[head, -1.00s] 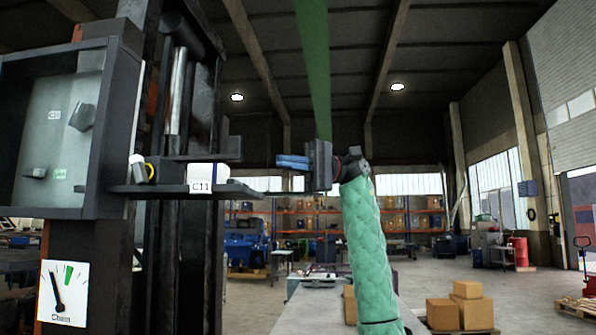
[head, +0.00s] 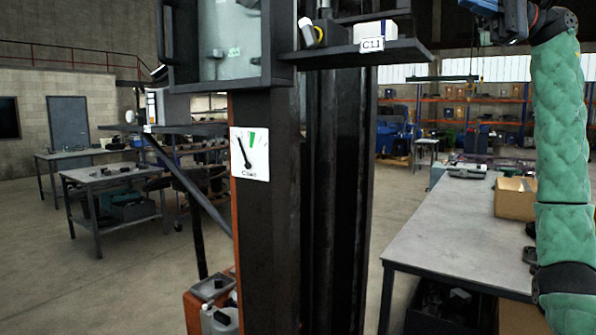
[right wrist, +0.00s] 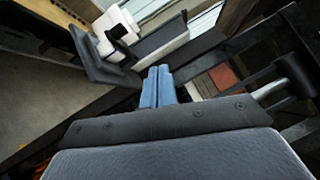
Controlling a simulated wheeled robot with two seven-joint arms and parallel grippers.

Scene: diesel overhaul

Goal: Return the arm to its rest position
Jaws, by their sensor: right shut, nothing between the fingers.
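My right arm in its green padded sleeve comes up along the right side of the head view. Its right gripper (head: 484,6) is at the top edge there, partly cut off, with blue fingers pointing left. In the right wrist view the blue fingers (right wrist: 158,88) lie together, shut and empty. The gripper is apart from the shelf (head: 385,52) labelled C11, to the right of it in the head view. My left gripper is not in view.
A dark upright column (head: 265,200) with a dial gauge (head: 250,153) stands in the middle. A grey workbench (head: 450,225) with a cardboard box (head: 514,198) is at the right, below my arm. Another table (head: 110,174) stands at the left. Open floor lies between.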

